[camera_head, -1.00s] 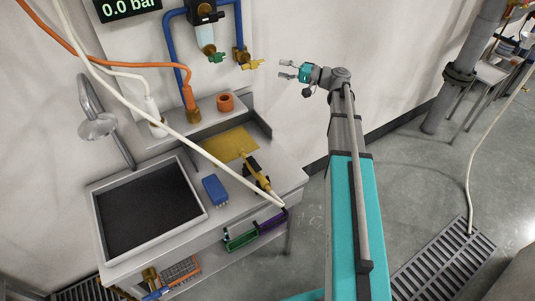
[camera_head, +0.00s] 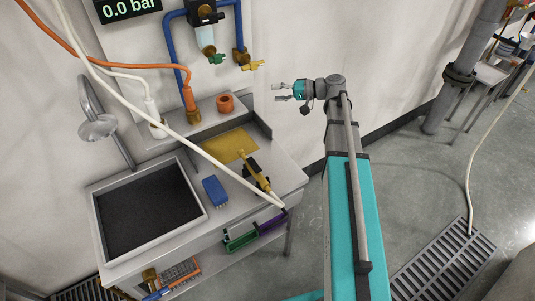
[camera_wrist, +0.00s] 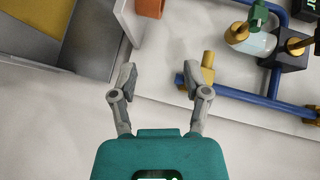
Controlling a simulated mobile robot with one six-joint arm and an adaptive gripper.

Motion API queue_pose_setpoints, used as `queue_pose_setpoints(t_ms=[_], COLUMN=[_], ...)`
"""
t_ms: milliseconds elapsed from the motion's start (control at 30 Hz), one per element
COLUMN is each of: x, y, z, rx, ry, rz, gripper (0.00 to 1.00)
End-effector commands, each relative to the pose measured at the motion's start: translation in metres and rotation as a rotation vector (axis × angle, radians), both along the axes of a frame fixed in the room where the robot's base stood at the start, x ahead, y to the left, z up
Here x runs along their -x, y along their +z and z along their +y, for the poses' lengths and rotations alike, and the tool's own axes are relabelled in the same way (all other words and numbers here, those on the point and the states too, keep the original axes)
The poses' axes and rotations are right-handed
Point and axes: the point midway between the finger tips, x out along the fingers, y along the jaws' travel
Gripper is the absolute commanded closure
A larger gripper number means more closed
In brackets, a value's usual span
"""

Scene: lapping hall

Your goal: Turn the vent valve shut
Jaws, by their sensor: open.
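Two small valve handles show on the blue pipework at the wall panel in the head view: a yellow one (camera_head: 252,65) at the pipe's lower end and a green one (camera_head: 217,58) under the clear bowl. I see no label telling which is the vent valve. My gripper (camera_head: 279,92) is open and empty, to the right of and below the yellow handle. In the wrist view, my gripper's (camera_wrist: 158,75) fingers are spread; the yellow handle (camera_wrist: 208,66) is beside the right finger, apparently not between the fingers. The green handle (camera_wrist: 258,14) is farther up and right.
A bench (camera_head: 288,178) below carries a black-bottomed tray (camera_head: 205,205), a blue block (camera_head: 215,190) and a yellow sheet (camera_head: 228,146). An orange cup (camera_head: 225,103) stands on the ledge. A white hose (camera_head: 190,141) crosses in front. The display (camera_head: 127,8) reads 0.0 bar.

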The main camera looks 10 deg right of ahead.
Motion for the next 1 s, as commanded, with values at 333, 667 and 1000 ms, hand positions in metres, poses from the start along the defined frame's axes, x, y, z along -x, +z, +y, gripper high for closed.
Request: queue_pose_setpoints(t_ms=[333,667,1000], x=[0.026,0.053,0.084], y=[-0.029,-0.058,-0.084], z=[0.032,0.055,0.071], rx=[0.170,0.350,0.545], ry=[0.051,0.101,0.150], rz=[0.066,0.126,0.179], gripper=[0.39,0.39,0.39])
